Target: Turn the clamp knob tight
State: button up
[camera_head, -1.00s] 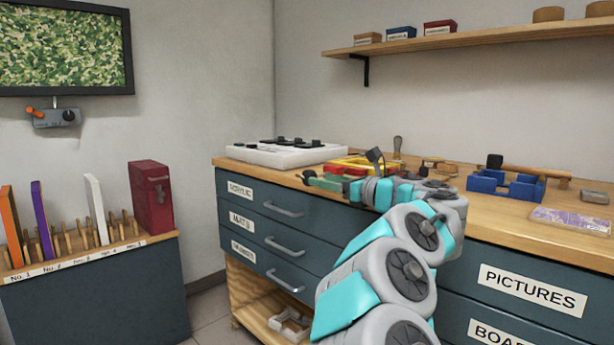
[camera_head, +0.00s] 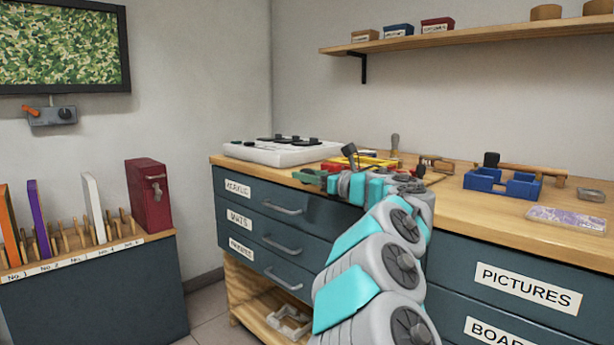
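A grey box with a dark round knob (camera_head: 65,114) and an orange lever (camera_head: 37,111) is mounted on the left wall below the picture. A small green clamp-like piece (camera_head: 308,176) is at the front edge of the workbench. I cannot tell for certain which of these bears the clamp knob. My gripper (camera_head: 338,184) is at the bench's front edge, just right of the green piece and partly over it. Touching or apart is unclear. My arm hides its fingers, so open or shut does not show. It is far from the wall box.
The workbench (camera_head: 480,221) has blue drawers below. On it are a white panel (camera_head: 265,156), a yellow tray (camera_head: 378,161), a blue holder (camera_head: 512,186) and a purple sheet (camera_head: 568,219). A slotted rack (camera_head: 75,262) stands at left. Floor shows between rack and bench.

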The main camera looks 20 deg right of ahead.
jog(key=shift+a, duration=0.2)
grip_shut()
jog(key=shift+a+f+b, duration=0.1)
jog(key=shift+f+b, duration=0.1)
jog(key=shift+b, duration=0.35)
